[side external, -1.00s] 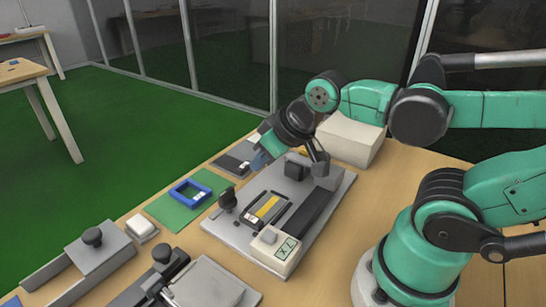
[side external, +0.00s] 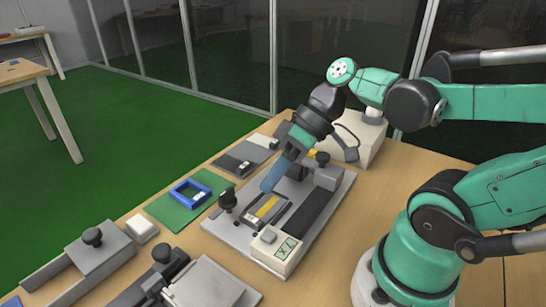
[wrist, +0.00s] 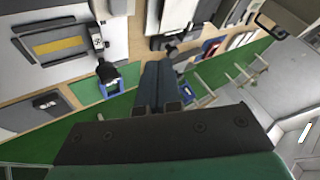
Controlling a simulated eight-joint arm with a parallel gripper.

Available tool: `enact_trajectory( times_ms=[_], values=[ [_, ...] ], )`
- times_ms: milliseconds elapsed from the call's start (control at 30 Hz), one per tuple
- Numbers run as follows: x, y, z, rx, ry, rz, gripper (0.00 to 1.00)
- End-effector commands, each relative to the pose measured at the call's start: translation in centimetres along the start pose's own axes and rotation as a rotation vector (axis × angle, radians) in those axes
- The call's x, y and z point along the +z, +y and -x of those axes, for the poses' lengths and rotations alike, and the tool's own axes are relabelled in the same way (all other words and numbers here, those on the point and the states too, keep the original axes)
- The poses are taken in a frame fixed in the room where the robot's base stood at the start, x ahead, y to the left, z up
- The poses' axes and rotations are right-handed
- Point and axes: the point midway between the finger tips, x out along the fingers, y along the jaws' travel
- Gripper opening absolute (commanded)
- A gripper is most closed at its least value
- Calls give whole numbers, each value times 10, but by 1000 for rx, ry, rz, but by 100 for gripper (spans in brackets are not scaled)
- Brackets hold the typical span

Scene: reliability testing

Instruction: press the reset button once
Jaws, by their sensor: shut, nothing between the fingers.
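My gripper (side external: 268,186) has blue fingers and is shut and empty. It slants down to the left above the back part of a grey fixture plate (side external: 222,230). Its fingers (wrist: 160,88) point away in the middle of the wrist view. A cream box (side external: 262,252) with a small display (side external: 286,249) sits at the plate's front end. A grey raised button (side external: 268,237) is on its top; I cannot read a label saying it is the reset button. The fingers are apart from it. A device with a yellow strip (side external: 267,206) lies between them.
A black knob (side external: 227,199) stands at the plate's left edge. A long dark bar (side external: 308,218) runs along its right. A blue frame (side external: 188,192) lies on a green mat (side external: 168,212). A white box (side external: 362,140) stands behind. More fixtures (side external: 205,285) fill the front.

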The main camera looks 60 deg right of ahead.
Motion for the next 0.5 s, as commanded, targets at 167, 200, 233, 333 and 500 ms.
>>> enact_trajectory(
  times_ms=[167, 200, 233, 333, 500],
  values=[
    [-2, -11, 8, -115, 38, 61, 0],
    [-3, -12, 8, -123, 41, 66, 0],
    [-3, -13, 8, -125, 42, 68, 0],
    [-3, -13, 8, -125, 42, 69, 0],
    [-3, -12, 7, -124, 41, 68, 0]
  ],
)
